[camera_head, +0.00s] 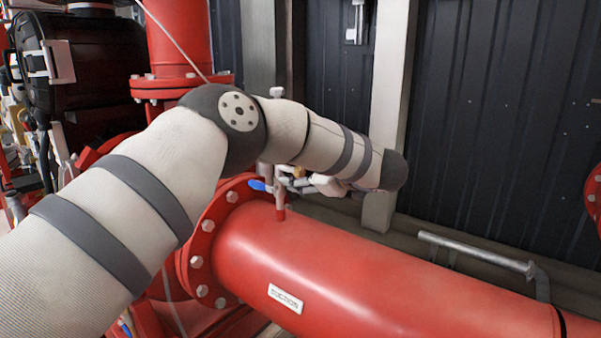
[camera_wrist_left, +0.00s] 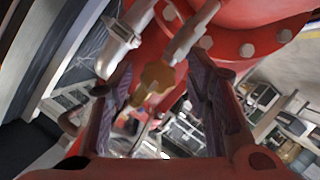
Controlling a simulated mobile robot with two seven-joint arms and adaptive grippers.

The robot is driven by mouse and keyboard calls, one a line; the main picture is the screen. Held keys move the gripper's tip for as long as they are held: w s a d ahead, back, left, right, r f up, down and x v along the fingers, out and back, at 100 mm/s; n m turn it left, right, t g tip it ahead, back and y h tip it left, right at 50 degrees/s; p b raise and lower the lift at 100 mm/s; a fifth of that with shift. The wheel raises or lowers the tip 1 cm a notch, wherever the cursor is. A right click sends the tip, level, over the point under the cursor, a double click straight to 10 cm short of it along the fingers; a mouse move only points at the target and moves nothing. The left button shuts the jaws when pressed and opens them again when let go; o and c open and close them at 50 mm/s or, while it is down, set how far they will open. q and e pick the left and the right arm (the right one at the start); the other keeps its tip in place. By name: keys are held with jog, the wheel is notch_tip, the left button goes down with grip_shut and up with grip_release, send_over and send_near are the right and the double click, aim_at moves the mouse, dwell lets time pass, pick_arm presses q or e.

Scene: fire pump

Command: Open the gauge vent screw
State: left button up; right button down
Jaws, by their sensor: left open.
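A brass, lobed knob, which looks like the gauge vent screw (camera_wrist_left: 155,78), shows in the left wrist view at the end of grey metal fittings. My left gripper (camera_wrist_left: 160,92) is open, with its two dark ridged fingers on either side of the knob in that view. I cannot tell whether either finger touches it. In the head view my left arm crosses above the red pipe, and my left gripper (camera_head: 318,184) is mostly hidden behind and below the forearm, near the small valve fittings. My right gripper is in neither view.
The large red suction pipe (camera_head: 390,275) with a bolted flange (camera_head: 196,262) runs below my arm. A small valve with a blue handle (camera_head: 257,185) stands on it. A grey pipe rail (camera_head: 475,252) and a dark ribbed wall (camera_head: 500,130) lie behind.

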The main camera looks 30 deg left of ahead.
pick_arm(q)
jog(key=shift+w+a, duration=0.15)
jog(key=shift+a, duration=0.15)
grip_shut()
